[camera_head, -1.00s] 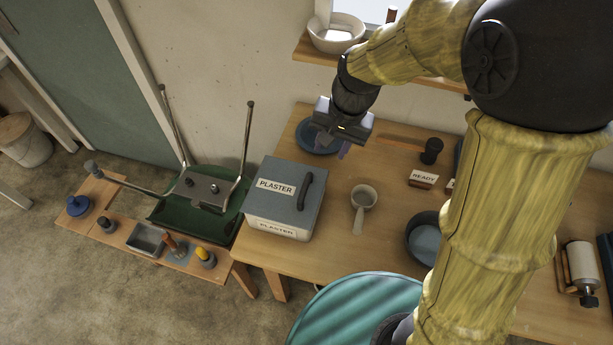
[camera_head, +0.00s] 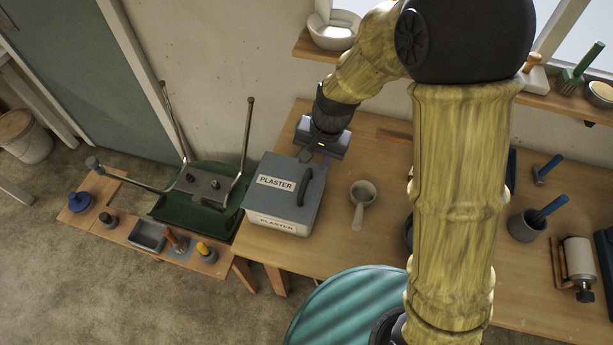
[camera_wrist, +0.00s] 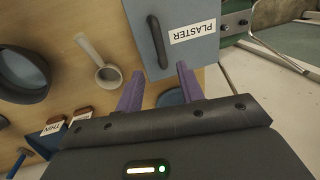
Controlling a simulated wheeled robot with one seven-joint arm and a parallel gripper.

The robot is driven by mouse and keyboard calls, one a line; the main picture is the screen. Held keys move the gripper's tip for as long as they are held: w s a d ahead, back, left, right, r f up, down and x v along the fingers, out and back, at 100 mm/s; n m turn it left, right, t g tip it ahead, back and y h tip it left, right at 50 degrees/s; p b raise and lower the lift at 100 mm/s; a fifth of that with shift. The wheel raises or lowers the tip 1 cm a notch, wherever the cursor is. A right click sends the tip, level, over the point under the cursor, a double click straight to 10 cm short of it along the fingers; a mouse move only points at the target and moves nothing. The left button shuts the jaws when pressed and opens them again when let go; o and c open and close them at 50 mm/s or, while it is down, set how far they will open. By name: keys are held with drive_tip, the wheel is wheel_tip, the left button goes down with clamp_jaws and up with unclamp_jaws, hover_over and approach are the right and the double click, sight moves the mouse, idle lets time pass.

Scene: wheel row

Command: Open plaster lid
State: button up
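The plaster box (camera_head: 283,196) is a grey box with a flat blue-grey lid (camera_head: 271,170), shut on top. A dark bar handle (camera_head: 305,186) runs along the lid's right side, and a white PLASTER label is on the lid. The box also shows in the wrist view (camera_wrist: 188,18), with its handle (camera_wrist: 157,42) just beyond my fingers. My gripper (camera_head: 314,158) is above and behind the handle, apart from it. In the wrist view its two purple fingers (camera_wrist: 160,84) are spread with nothing between them.
A scoop (camera_head: 362,198) lies on the wooden table (camera_head: 330,245) right of the box. A dark bowl (camera_wrist: 22,72) and a blue dish (camera_wrist: 172,97) show in the wrist view. A teal round surface (camera_head: 345,305) is in front.

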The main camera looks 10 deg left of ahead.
sight(305, 181)
drive_tip(key=f, duration=0.3)
drive_tip(key=a+f, duration=0.1)
drive_tip(key=f, duration=0.2)
drive_tip(key=a+f, duration=0.1)
drive_tip(key=f, duration=0.3)
drive_tip(key=shift+p, duration=0.4)
drive_tip(key=shift+r, duration=0.1)
clamp_jaws()
